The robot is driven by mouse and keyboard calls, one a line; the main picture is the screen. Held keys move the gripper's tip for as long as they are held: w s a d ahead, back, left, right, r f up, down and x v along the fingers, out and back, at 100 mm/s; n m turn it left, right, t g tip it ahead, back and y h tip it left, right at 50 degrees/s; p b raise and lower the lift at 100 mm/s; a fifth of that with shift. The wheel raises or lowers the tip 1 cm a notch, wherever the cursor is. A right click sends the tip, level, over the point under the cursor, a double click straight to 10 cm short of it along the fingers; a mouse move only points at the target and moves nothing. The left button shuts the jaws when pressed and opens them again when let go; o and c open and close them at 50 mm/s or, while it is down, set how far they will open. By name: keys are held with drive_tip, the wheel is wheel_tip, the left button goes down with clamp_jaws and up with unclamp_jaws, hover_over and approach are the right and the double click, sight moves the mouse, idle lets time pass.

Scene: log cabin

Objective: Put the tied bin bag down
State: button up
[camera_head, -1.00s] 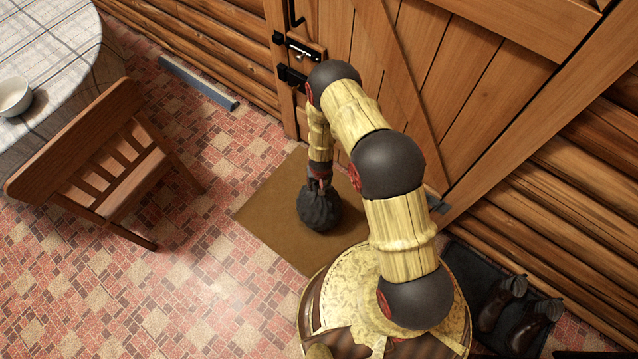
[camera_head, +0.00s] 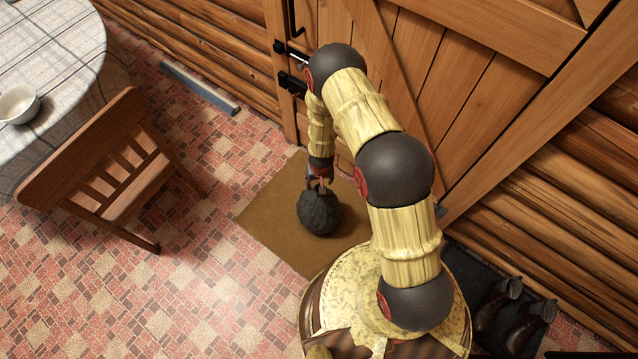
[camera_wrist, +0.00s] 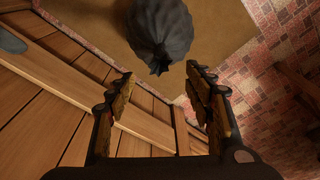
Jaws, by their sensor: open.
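The tied bin bag (camera_head: 319,212) is a dark grey, rounded sack resting on the brown doormat (camera_head: 270,220) in front of the door. In the wrist view the bag (camera_wrist: 160,32) is at the top middle, with its gathered, tied neck pointing toward my gripper. My gripper (camera_head: 319,184) is just above the bag in the head view. In the wrist view the two fingers of my gripper (camera_wrist: 160,82) are spread wide and empty, with the bag's neck apart from them, just beyond the tips.
The wooden door (camera_head: 440,90) stands close behind my arm. A wooden chair (camera_head: 105,170) and a table with a checked cloth (camera_head: 55,60) and a white bowl (camera_head: 18,104) are at the left. Boots (camera_head: 525,325) stand on a dark tray at the lower right. The tiled floor between is clear.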

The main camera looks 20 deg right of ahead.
wheel_tip(320, 180, up, 40)
drive_tip(key=w+a+n+t+y, duration=0.1)
drive_tip(key=w+a+t, duration=0.1)
drive_tip(key=w, duration=0.1)
drive_tip(key=s+d+r+t, duration=0.1)
drive_tip(key=s+r, duration=0.5)
drive_tip(key=r, duration=0.3)
drive_tip(key=s+d+r, duration=0.1)
drive_tip(key=s+r, duration=0.5)
drive_tip(key=r, duration=0.2)
drive_tip(key=s+d+r, duration=0.1)
drive_tip(key=s+r, duration=0.2)
drive_tip(key=s, duration=0.4)
drive_tip(key=s+d+r, duration=0.1)
drive_tip(key=s+r, duration=0.2)
drive_tip(key=s, duration=0.4)
drive_tip(key=shift+s+r+n+t+h+p, duration=0.25)
drive_tip(key=shift+r+n+t+h+p, duration=0.1)
drive_tip(key=shift+r+n+t+h, duration=0.05)
